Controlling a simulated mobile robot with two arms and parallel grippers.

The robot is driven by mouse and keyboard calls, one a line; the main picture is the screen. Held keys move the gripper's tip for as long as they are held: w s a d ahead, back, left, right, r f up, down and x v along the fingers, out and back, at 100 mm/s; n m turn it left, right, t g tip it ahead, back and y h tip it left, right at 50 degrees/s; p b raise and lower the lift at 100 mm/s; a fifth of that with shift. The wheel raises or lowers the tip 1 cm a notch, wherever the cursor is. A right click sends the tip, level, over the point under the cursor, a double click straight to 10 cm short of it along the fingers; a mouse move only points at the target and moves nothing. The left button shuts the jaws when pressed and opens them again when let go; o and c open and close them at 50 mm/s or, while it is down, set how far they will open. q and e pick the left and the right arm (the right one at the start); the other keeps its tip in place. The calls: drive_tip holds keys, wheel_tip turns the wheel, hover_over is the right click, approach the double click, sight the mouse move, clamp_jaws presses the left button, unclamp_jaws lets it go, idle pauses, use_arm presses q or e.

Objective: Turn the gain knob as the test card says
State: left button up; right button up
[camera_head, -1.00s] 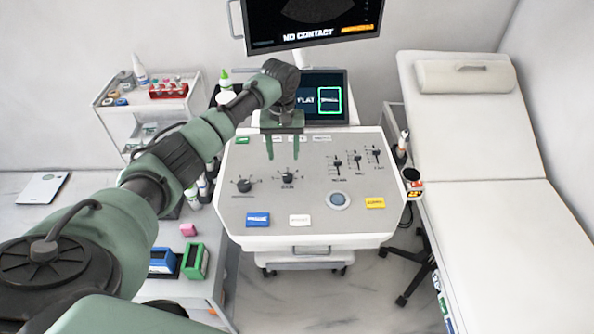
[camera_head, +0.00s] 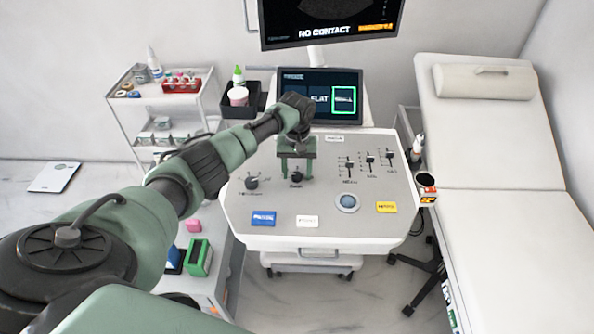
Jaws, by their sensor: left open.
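The grey control panel (camera_head: 320,212) carries two dark round knobs, a left knob (camera_head: 251,183) and a right knob (camera_head: 297,177). Their labels are too small to read, so I cannot tell which is the gain knob. My left gripper (camera_head: 296,174) is open and points down over the right knob, with one finger on each side of it. I cannot tell whether the fingers touch it. A small screen (camera_head: 318,97) behind the panel reads "FLAT" beside a green-framed box. I cannot make out a test card for certain. My right gripper is not in view.
Three sliders (camera_head: 370,161), a round blue button (camera_head: 347,203) and blue, white and yellow labels sit on the panel. A monitor (camera_head: 330,22) reading "NO CONTACT" hangs above. A white couch (camera_head: 490,130) stands right, a trolley (camera_head: 160,90) left.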

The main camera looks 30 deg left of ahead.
use_arm(q)
clamp_jaws()
